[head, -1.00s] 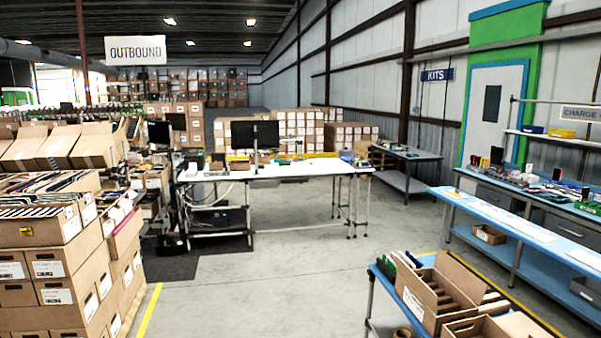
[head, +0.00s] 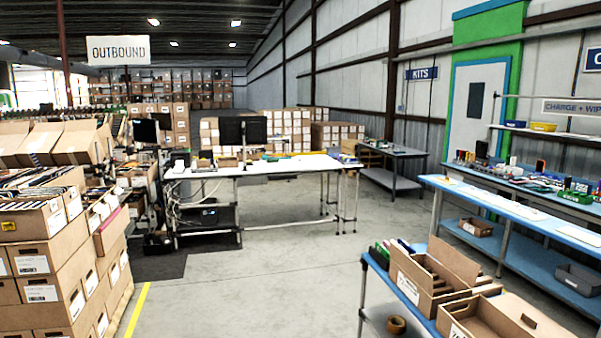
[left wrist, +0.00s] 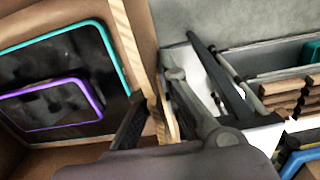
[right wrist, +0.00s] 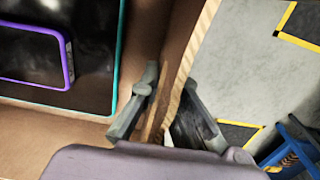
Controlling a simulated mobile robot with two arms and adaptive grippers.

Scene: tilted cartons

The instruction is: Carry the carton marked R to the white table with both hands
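The white table (head: 285,168) stands ahead in the head view, with a monitor and small items on top. Neither gripper nor the held carton shows in the head view. In the left wrist view my left gripper (left wrist: 158,112) is shut on one wall of a brown open carton (left wrist: 127,45). In the right wrist view my right gripper (right wrist: 162,112) is shut on a wall of the carton (right wrist: 180,65). Dark tablets with teal and purple rims (right wrist: 68,55) lie inside. No letter on the carton is visible.
Stacked cartons (head: 60,260) line the left side. A blue bench with open cartons (head: 430,275) stands close at the lower right, and a long blue bench (head: 510,207) is behind it. Grey floor (head: 250,275) is clear up to the table.

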